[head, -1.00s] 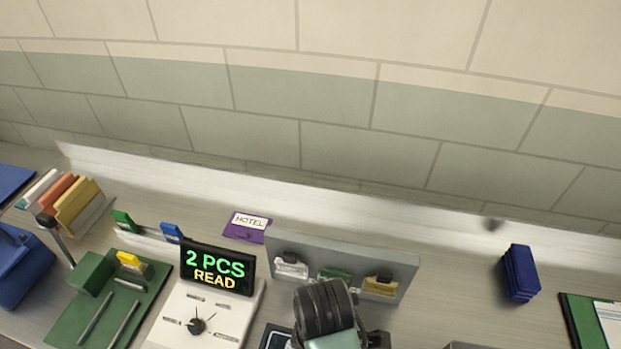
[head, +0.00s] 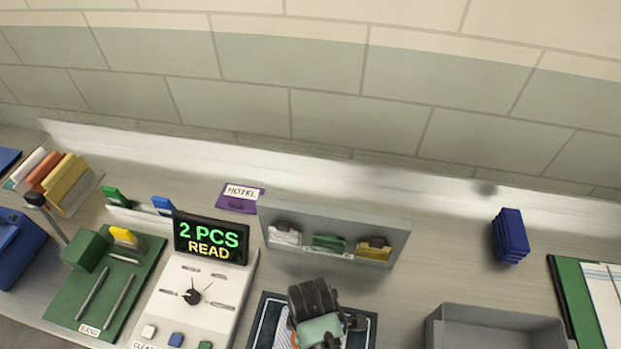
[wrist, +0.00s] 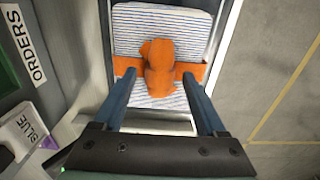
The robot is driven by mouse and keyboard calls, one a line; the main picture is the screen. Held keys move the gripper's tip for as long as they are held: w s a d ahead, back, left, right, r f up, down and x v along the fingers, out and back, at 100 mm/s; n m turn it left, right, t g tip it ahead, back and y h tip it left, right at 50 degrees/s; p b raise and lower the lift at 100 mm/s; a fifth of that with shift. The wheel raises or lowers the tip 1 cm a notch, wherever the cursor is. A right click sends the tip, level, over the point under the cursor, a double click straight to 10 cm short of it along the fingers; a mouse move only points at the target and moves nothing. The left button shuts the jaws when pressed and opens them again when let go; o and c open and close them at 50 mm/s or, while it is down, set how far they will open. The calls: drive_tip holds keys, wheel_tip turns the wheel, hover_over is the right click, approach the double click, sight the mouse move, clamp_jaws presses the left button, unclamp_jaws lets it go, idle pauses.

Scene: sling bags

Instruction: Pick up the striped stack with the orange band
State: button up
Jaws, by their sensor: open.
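The striped stack (wrist: 188,25) is white with thin blue lines and fills the upper middle of the wrist view. An orange band (wrist: 190,70) with a raised orange lump in its middle runs across it. The stack lies on a dark tray or mat (head: 266,325). My gripper (wrist: 165,85) is open, with one finger on each side of the orange lump, over the band. I cannot tell whether the fingers touch it. In the head view my gripper (head: 318,325) hides most of the stack.
A display (head: 211,240) reading "2 PCS READ" stands left of my gripper. A grey rack with clips (head: 335,232) is behind it. A grey bin (head: 490,325) stands to the right, and a blue stack (head: 510,236) beyond it. A green board (head: 130,290) lies at left.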

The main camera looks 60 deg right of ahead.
drive_tip(key=shift+f, duration=0.55)
clamp_jaws()
idle(1.0)
